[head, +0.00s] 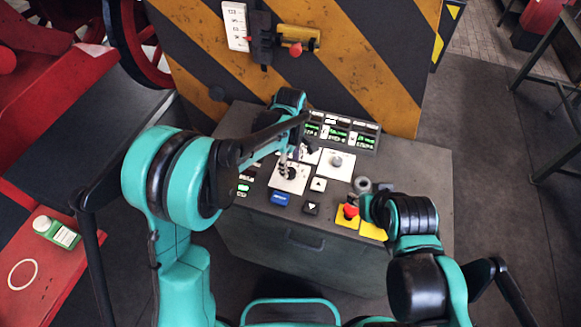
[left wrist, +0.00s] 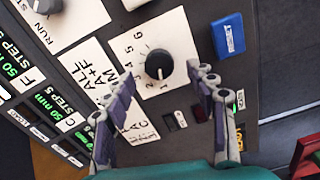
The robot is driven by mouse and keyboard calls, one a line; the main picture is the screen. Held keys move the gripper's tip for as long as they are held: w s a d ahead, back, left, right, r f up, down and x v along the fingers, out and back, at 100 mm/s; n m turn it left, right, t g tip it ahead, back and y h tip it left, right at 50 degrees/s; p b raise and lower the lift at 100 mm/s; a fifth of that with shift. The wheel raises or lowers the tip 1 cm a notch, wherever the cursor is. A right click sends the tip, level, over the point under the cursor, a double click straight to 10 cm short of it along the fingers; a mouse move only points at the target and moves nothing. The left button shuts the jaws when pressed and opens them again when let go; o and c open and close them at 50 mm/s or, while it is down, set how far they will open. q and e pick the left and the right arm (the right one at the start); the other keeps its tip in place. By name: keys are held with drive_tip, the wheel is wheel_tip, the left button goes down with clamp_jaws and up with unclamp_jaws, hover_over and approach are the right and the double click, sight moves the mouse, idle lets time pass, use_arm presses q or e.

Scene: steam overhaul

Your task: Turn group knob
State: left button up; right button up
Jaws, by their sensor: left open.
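The likely group knob (left wrist: 158,65) is round and black with a white pointer line. In the head view this plate (head: 289,186) lies on the console top, with the knob partly behind my left gripper (head: 286,163). In the left wrist view my left gripper (left wrist: 163,74) is open, its two fingers spread to either side near the knob, and nothing is held. Contact with the knob cannot be judged. My right arm is by the red button; its fingers are not clear.
A second knob (head: 336,161) labelled with "RUN" is beside it. Green displays (head: 340,131) line the console's back. A blue block (head: 280,198), arrow buttons (head: 318,184) and a red button (head: 348,212) are close by. A striped panel (head: 340,60) rises behind.

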sight(290, 171)
use_arm(q)
wheel_tip(290, 171, down, 3)
drive_tip(key=shift+w, duration=0.15)
drive_tip(key=shift+f+b, duration=0.35)
drive_tip(key=shift+f, duration=0.2)
drive_tip(key=c, duration=1.2)
drive_tip(key=shift+o, duration=0.2)
